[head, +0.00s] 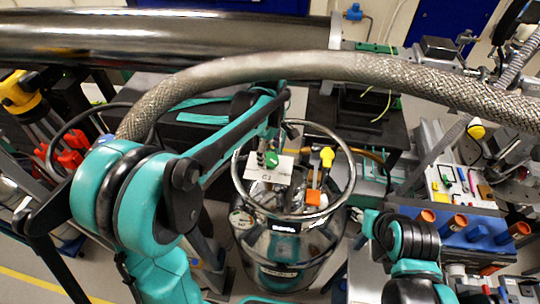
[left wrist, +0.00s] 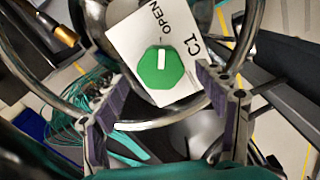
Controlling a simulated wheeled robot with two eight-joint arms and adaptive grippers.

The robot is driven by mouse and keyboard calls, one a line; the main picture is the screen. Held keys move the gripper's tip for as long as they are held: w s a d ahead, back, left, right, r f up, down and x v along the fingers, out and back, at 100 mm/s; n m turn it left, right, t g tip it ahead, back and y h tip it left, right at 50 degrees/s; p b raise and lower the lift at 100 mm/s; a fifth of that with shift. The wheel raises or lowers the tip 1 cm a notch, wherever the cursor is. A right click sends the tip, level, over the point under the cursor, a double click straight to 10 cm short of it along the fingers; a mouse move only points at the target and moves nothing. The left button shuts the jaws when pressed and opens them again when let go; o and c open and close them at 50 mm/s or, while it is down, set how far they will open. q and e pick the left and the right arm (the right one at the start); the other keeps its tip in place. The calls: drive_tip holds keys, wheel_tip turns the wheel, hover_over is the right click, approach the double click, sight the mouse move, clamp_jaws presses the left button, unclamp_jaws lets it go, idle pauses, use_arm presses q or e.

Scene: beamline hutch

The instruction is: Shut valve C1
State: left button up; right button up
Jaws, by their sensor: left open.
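Valve C1 is a green many-sided knob (left wrist: 160,69) with a white mark, on a white plate (left wrist: 125,40) labelled C1 and OPEN. In the left wrist view the mark points up the picture, roughly toward the word OPEN. In the head view the green knob (head: 271,159) and plate (head: 258,175) sit within the top ring of a steel vessel (head: 285,255). My left gripper (left wrist: 163,108) is open and empty, its purple-padded fingers apart, with the knob ahead between them and not touched. It also shows above the plate in the head view (head: 268,143). My right gripper is not visible.
A steel ring (head: 350,185) surrounds the vessel's top fittings, including a yellow knob (head: 327,157) and an orange part (head: 314,198). A braided hose (head: 300,65) arches over my left arm. A cluttered bench (head: 450,185) stands at the right.

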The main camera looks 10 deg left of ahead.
use_arm(q)
drive_tip(key=shift+w+f, duration=0.1)
drive_tip(key=shift+f, duration=0.75)
drive_tip(key=shift+s+f, duration=0.1)
drive_tip(key=shift+s, duration=0.1)
drive_tip(key=c, duration=1.2)
drive_tip(key=shift+o, duration=0.2)
